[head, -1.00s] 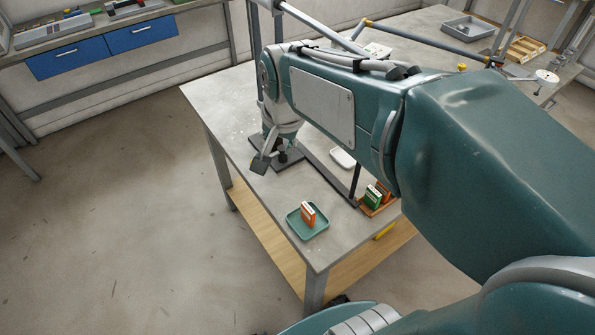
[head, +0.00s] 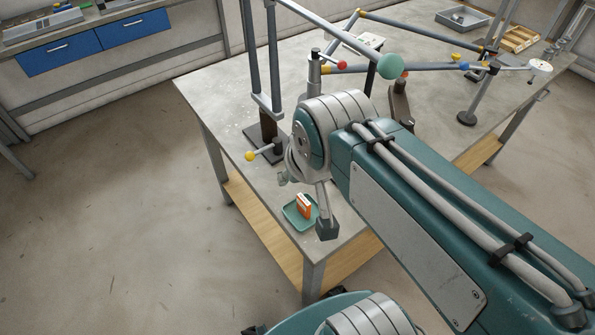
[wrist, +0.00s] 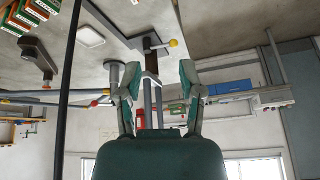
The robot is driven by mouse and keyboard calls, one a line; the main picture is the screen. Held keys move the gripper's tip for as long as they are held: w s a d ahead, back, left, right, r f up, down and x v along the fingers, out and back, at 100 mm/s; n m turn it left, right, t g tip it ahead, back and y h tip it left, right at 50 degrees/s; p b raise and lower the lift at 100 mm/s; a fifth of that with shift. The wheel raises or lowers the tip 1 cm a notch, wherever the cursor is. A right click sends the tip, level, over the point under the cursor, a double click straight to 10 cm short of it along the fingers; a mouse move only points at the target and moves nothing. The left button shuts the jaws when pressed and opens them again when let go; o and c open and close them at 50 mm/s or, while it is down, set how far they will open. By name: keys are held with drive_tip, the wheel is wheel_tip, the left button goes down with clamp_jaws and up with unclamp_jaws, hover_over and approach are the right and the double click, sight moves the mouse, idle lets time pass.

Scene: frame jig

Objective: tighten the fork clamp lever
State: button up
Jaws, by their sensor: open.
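The fork clamp (head: 268,138) stands on a dark base at the table's left edge, under the two grey fork legs (head: 264,60). In the head view my gripper (head: 303,204) is in front of the clamp, partly hidden by my wrist.
A green tray (head: 290,222) with an orange box (head: 304,206) lies at the table's near corner, close to my gripper. Frame tubes (head: 440,43) cross above the table. A red-balled lever (head: 342,65) is right of the fork. Floor left of the table is clear.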

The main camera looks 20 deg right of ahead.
drive_tip(key=shift+w, duration=0.1)
drive_tip(key=c, duration=0.6)
drive_tip(key=w, duration=0.5)
drive_tip(key=w+f+n, duration=0.1)
drive_tip(key=w, duration=0.3)
drive_tip(key=w+n, duration=0.1)
drive_tip(key=w, duration=0.4)
drive_tip(key=shift+w+a+f+g+y, duration=0.2)
drive_tip(key=shift+w+a+g+y, duration=0.1)
drive_tip(key=shift+w+g, duration=0.1)
clamp_jaws()
drive_tip(key=w+f+n, duration=0.2)
drive_tip(key=w+f, duration=0.5)
drive_tip(key=w, duration=0.6)
drive_tip(key=shift+g, duration=0.4)
drive_tip(key=x, duration=1)
drive_tip(key=shift+w, duration=0.1)
drive_tip(key=shift+f, duration=0.35)
drive_tip(key=shift+s+d+f, duration=0.1)
drive_tip(key=shift+s+d, duration=0.15)
drive_tip(key=shift+s, duration=0.65)
drive_tip(key=shift+s+d+f, duration=0.15)
drive_tip(key=shift+s+d, duration=0.05)
drive_tip(key=shift+s, duration=0.7)
